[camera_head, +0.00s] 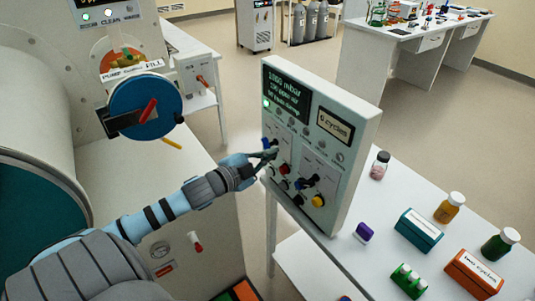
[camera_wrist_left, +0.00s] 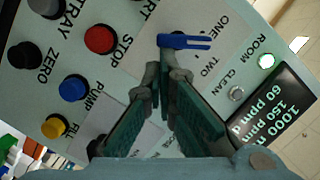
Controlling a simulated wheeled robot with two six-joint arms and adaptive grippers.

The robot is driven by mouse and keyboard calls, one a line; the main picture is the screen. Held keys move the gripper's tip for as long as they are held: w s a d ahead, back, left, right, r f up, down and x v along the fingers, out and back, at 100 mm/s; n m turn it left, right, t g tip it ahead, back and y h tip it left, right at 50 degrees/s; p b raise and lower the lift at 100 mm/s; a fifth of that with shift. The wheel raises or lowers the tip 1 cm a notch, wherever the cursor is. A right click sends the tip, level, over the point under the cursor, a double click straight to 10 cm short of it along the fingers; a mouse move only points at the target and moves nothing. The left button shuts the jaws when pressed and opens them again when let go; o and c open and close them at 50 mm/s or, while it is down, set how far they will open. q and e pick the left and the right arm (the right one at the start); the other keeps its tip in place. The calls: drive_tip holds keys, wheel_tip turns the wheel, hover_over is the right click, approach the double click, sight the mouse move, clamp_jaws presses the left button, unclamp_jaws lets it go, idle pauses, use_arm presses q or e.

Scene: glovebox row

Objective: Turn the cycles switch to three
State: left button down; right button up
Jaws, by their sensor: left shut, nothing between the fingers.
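The control panel (camera_head: 345,125) stands upright on the white table, with a dark readout and a plate that seems to read "6 cycles" (camera_head: 335,125). A blue lever switch (camera_wrist_left: 186,41) is on the panel face, its arm pointing toward the printed words ONE and TWO. It also shows in the head view (camera_head: 269,143), partly behind the gripper. No label THREE is readable. My left gripper (camera_head: 270,155) is at the panel face, just below the lever. In the wrist view its fingertips (camera_wrist_left: 163,76) are shut and empty; contact with the lever cannot be told. My right gripper is out of view.
Buttons STOP (camera_wrist_left: 101,39), PUMP (camera_wrist_left: 73,88) and FILL (camera_wrist_left: 54,127) sit beside the fingers. A glovebox with a round blue door (camera_head: 150,100) stands at left. Bottles and boxes, including a teal box (camera_head: 418,232), stand on the table (camera_head: 350,255) at right.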

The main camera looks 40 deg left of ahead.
use_arm(q)
drive_tip(key=shift+f+m, duration=0.4)
drive_tip(key=shift+m, duration=0.5)
drive_tip(key=shift+a+f, duration=0.1)
drive_tip(key=shift+f, duration=0.1)
